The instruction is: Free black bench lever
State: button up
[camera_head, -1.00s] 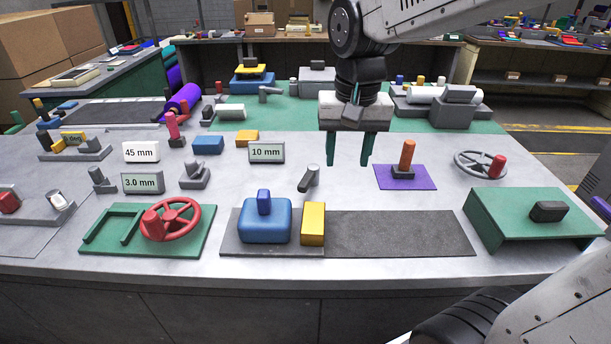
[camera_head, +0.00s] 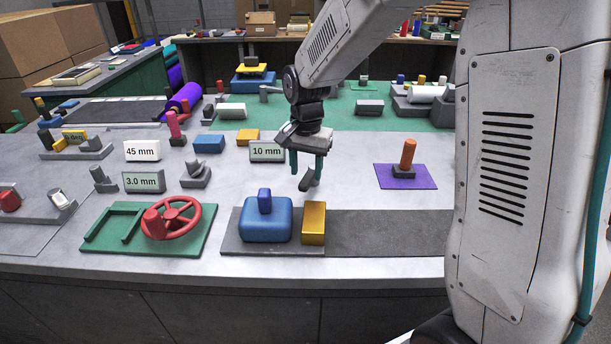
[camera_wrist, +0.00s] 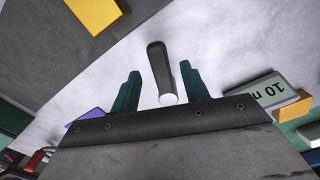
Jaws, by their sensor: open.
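The black bench lever (camera_head: 309,180) is a short dark grey handle that leans on the grey benchtop behind the yellow block. In the wrist view the lever (camera_wrist: 157,62) has a pale round end and lies between the two green fingers. My gripper (camera_head: 306,163) is open, with its fingers pointing down at the lever. In the wrist view my gripper (camera_wrist: 160,80) shows a gap on each side of the lever, and I see no contact. The head view does not clearly show how far down the fingers reach along it.
A yellow block (camera_head: 313,222) and a blue block with a knob (camera_head: 265,220) stand in front on a dark mat. A label block marked 10 mm (camera_head: 266,151) is close behind my gripper. An orange post (camera_head: 407,153) stands on a purple sheet to the right.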

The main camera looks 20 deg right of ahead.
aim_at(309, 182)
jog(key=shift+f, duration=1.35)
grip_shut()
